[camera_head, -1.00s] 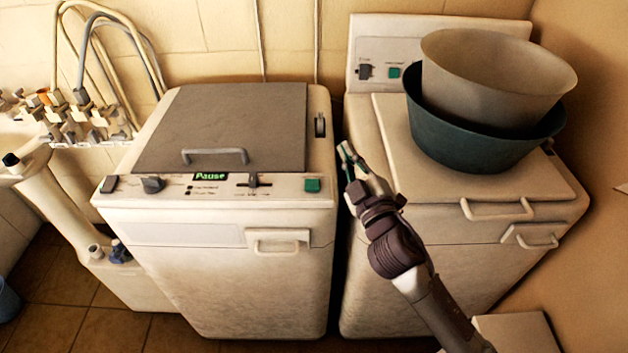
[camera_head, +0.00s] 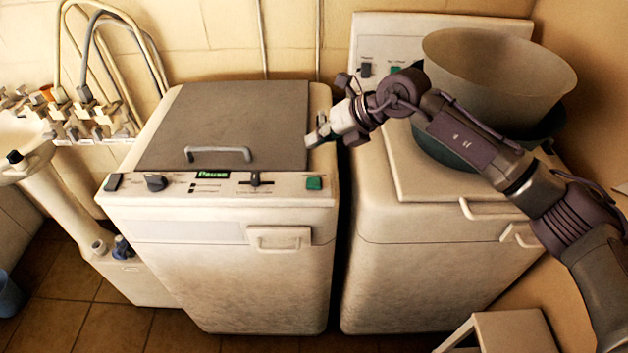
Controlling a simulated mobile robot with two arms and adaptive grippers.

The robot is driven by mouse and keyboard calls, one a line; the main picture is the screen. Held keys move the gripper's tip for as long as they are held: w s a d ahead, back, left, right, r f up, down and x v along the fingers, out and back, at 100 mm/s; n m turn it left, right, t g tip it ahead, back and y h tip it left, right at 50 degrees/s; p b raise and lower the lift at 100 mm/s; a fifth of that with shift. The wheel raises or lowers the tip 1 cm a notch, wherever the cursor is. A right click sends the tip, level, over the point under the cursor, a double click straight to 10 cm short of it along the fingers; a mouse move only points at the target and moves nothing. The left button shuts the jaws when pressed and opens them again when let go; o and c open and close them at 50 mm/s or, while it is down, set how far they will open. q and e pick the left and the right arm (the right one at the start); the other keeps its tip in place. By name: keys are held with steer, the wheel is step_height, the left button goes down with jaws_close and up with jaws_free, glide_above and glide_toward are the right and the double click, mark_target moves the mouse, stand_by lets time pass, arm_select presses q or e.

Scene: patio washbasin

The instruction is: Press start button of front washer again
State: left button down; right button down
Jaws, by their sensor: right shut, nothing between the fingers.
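A white washer (camera_head: 215,272) with a grey lid (camera_head: 232,118) stands at the left. Its panel has a lit display (camera_head: 212,174) reading "Pause", knobs, a slider and a green button (camera_head: 314,183) at the right end. My right gripper (camera_head: 313,142) is shut and empty. In the picture it is over the right side of this washer's top, behind and above the green button and apart from it. Its arm reaches in from the right, across the second washer. My left gripper is not in view.
A second white washer (camera_head: 390,285) stands at the right, with a beige bowl (camera_head: 500,65) in a dark green basin on its lid. A basin pedestal and taps (camera_head: 75,120) with hoses are at the left. A small stool (camera_head: 505,330) is at the lower right.

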mark_target(316, 182)
steer(key=shift+f, duration=0.1)
stand_by(0.3)
step_height(316, 182, down, 8)
steer(key=b, duration=0.4)
steer(key=shift+f+b, duration=0.3)
steer(key=shift+b, duration=0.15)
steer(key=shift+f, duration=0.1)
stand_by(0.9)
steer(key=shift+f+b, duration=0.35)
steer(key=shift+b, duration=0.05)
